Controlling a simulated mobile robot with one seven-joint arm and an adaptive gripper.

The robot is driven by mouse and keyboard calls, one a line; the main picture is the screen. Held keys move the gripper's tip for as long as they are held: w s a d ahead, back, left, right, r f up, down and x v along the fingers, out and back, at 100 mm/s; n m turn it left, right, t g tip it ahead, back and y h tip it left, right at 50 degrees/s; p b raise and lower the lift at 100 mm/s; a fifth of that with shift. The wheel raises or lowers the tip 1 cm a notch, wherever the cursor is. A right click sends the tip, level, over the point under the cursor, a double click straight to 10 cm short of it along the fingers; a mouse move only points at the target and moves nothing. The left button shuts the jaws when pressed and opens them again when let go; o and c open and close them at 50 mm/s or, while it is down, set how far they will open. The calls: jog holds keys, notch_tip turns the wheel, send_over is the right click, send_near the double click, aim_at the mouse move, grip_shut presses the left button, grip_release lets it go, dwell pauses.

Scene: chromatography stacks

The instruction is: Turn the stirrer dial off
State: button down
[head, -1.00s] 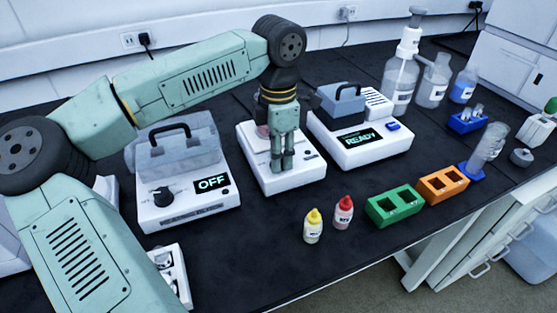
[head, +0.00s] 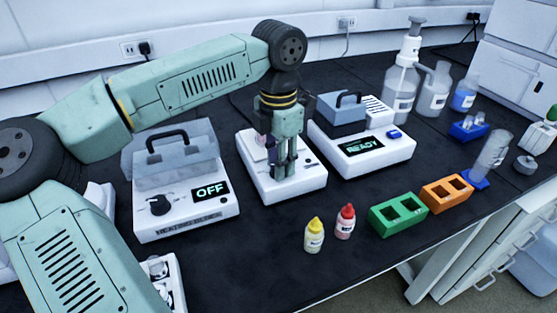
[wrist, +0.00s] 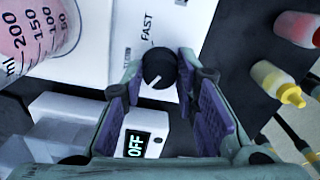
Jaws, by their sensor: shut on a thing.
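The stirrer (head: 309,186) is the white box in the middle of the bench in the head view. My gripper (head: 284,170) points down over its front part. In the wrist view, the round black stirrer dial (wrist: 159,66) sits between the fingertips of my gripper (wrist: 156,82), which is shut on it. The dial's white pointer mark shows, slanting to the lower left in that view. The word FAST is printed beside the dial. In the head view my fingers hide the dial. A beaker of pink liquid (wrist: 32,30) stands on the stirrer near my gripper.
A heating block (head: 183,221) reading OFF stands left of the stirrer, and a device (head: 370,162) reading READY stands right. Yellow-capped (head: 314,238) and red-capped (head: 345,224) bottles, a green rack (head: 398,214) and an orange rack (head: 446,191) stand at the front right.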

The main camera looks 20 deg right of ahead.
jog(key=c, duration=1.2)
grip_release()
jog(key=shift+c, duration=0.2)
notch_tip(320, 180, up, 12)
